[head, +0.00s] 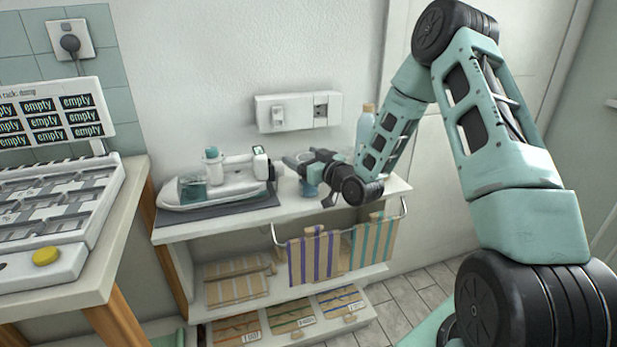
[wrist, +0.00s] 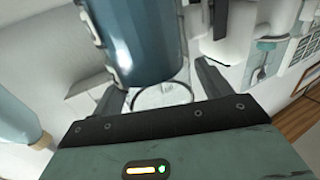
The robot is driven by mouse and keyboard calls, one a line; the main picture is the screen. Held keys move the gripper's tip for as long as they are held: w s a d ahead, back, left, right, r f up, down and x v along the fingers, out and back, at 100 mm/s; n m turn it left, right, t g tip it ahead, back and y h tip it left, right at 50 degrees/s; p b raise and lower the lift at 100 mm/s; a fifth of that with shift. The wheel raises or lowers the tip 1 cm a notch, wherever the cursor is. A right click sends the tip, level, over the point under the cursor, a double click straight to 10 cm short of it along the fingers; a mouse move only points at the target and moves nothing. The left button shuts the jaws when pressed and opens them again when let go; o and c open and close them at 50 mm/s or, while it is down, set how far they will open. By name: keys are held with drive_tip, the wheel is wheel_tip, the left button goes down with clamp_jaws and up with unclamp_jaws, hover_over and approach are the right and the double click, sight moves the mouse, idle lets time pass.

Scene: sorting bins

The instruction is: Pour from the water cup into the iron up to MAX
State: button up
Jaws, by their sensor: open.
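The white iron (head: 235,188) with a teal tank lies on a dark mat on the shelf top in the head view. The MAX mark is too small to make out. The water cup (head: 312,174) is right of the iron, mostly hidden by my gripper (head: 303,163). My gripper (wrist: 160,88) is open, with one finger on each side of the cup. I cannot tell whether the fingers touch it.
A light blue bottle (head: 364,127) with a tan cap stands right of my gripper, close to my arm. A wall socket panel (head: 298,111) is behind. Striped towels (head: 313,256) hang from the front rail. A counter with a rack (head: 60,215) is at left.

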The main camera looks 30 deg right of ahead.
drive_tip(key=c, duration=1.5)
drive_tip(key=shift+c, duration=0.2)
drive_tip(key=shift+r, duration=0.15)
